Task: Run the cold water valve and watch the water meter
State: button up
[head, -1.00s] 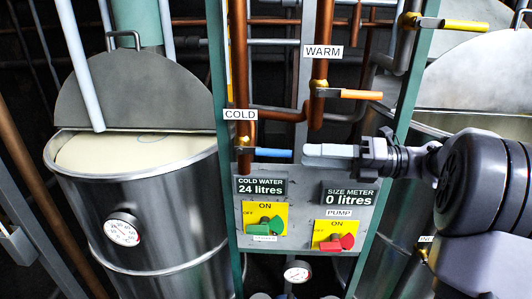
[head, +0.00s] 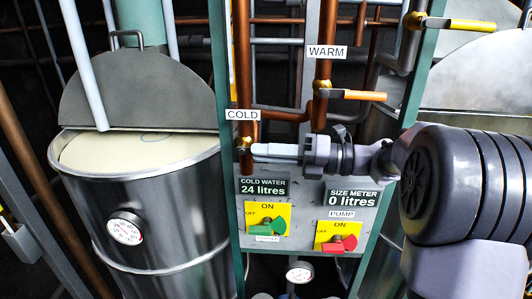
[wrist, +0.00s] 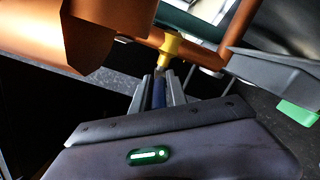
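The cold water valve (head: 244,143) is a brass body on the copper pipe under the COLD label. It shows as a yellow fitting in the wrist view (wrist: 172,46). Its blue lever (wrist: 159,93) lies between the fingers of my gripper (wrist: 162,88), with the fingers apart on either side; contact is hard to tell. In the head view my gripper (head: 275,151) hides the lever, with its fingertips close to the valve body. Before, the lever pointed right, across the pipe. The cold water meter (head: 263,188) reads 24 litres.
The WARM valve's orange lever (head: 359,95) is above right. The size meter (head: 352,198) reads 0 litres. A green switch (head: 268,226) and red pump switch (head: 338,243) sit below. A steel vat (head: 150,225) stands left. Copper pipes crowd the wrist view.

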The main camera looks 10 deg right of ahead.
grip_shut()
jog(key=shift+r, duration=0.15)
dwell(0.9)
